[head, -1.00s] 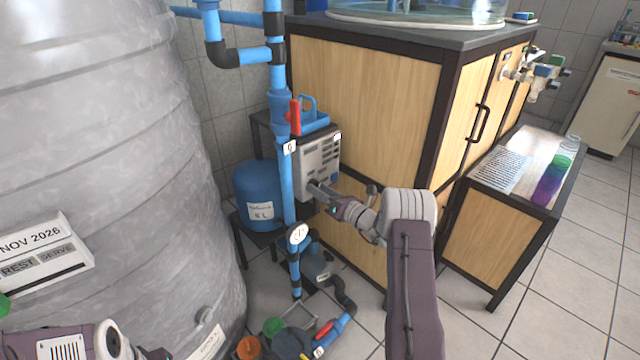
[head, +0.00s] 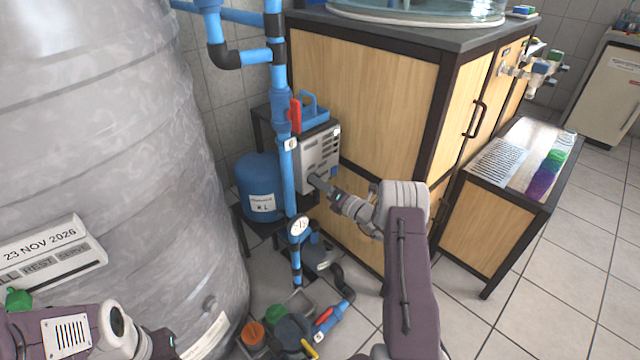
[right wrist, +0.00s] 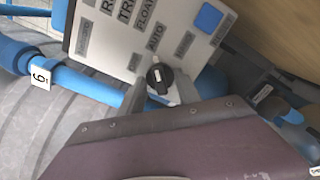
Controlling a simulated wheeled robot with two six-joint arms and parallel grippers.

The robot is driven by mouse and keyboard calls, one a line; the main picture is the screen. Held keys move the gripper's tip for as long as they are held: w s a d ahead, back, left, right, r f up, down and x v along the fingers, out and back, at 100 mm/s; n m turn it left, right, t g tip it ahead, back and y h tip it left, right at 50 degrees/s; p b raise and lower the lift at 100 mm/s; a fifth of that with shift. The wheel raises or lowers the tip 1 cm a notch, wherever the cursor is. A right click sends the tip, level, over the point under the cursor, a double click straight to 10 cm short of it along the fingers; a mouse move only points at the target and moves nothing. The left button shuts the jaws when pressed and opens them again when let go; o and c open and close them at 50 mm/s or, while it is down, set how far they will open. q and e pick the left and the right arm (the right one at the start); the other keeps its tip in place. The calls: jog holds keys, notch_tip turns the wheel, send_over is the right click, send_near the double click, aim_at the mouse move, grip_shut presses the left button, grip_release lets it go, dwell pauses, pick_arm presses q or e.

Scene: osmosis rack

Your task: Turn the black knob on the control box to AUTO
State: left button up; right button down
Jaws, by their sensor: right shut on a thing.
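The control box (head: 318,158) is a pale grey box beside the blue pipe, in the middle of the head view. Its labelled panel (right wrist: 112,58) fills the top of the right wrist view. The black knob (right wrist: 159,77) with a white mark sits low on it; the AUTO label (right wrist: 155,38) is just above the knob. My right gripper (head: 316,181) is at the box's lower front. In the right wrist view its fingers (right wrist: 160,92) are shut on the knob, one on each side. My left gripper (head: 162,345) is low at the left, away from the box; its jaws are unclear.
A large grey tank (head: 110,130) fills the left. A blue pipe (head: 287,185) with a red-handled valve (head: 295,115) and a gauge (head: 298,226) runs beside the box. A wooden cabinet (head: 375,95) stands behind my right arm. Pump fittings (head: 290,330) lie below; floor at right is clear.

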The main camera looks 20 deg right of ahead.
jog(key=shift+f, duration=0.1)
jog(key=c, duration=0.8)
grip_release()
jog(key=shift+c, duration=0.2)
jog(key=p+v, duration=0.3)
jog(key=v, duration=0.6)
